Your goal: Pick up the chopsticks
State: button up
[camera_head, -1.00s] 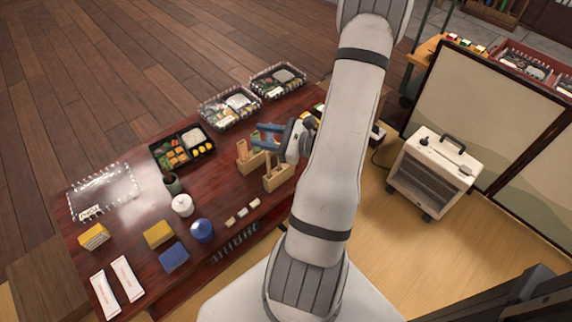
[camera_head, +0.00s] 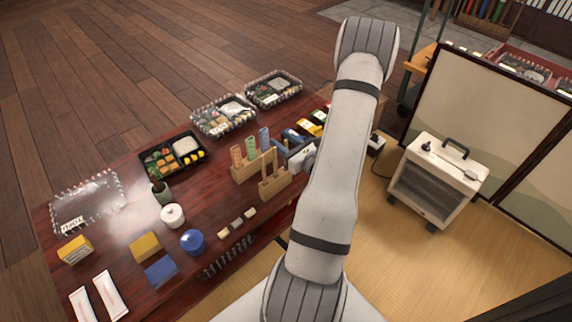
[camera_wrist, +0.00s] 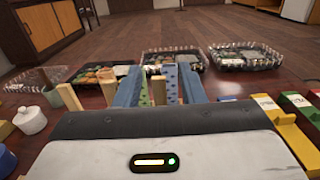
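Three slim upright cases stand in a wooden rack (camera_head: 246,172): an orange one (camera_head: 237,154), a green one (camera_head: 251,147) and a blue one (camera_head: 264,140). I cannot tell whether these hold the chopsticks; no bare pair is clearly visible. My gripper (camera_head: 286,141) is just right of the blue case, its two blue fingers apart and empty. In the wrist view, the green case (camera_wrist: 146,88) and the blue case (camera_wrist: 172,82) appear between the spread fingers (camera_wrist: 160,86), beyond them. Two white paper sleeves (camera_head: 110,293) lie at the front left, contents hidden.
A second wooden rack (camera_head: 274,185) stands just in front. Bento boxes (camera_head: 172,155) line the far side. A white pot (camera_head: 172,215), a blue pot (camera_head: 192,241) and small blocks (camera_head: 237,223) lie left. Yellow, red and green items (camera_head: 316,122) sit to the right.

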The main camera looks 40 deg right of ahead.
jog(key=shift+w, duration=0.5)
grip_shut()
notch_tip(320, 180, up, 19)
jog(key=p, duration=1)
jog(key=shift+f+p, duration=0.2)
jog(key=shift+p, duration=0.2)
jog(key=shift+a, duration=0.1)
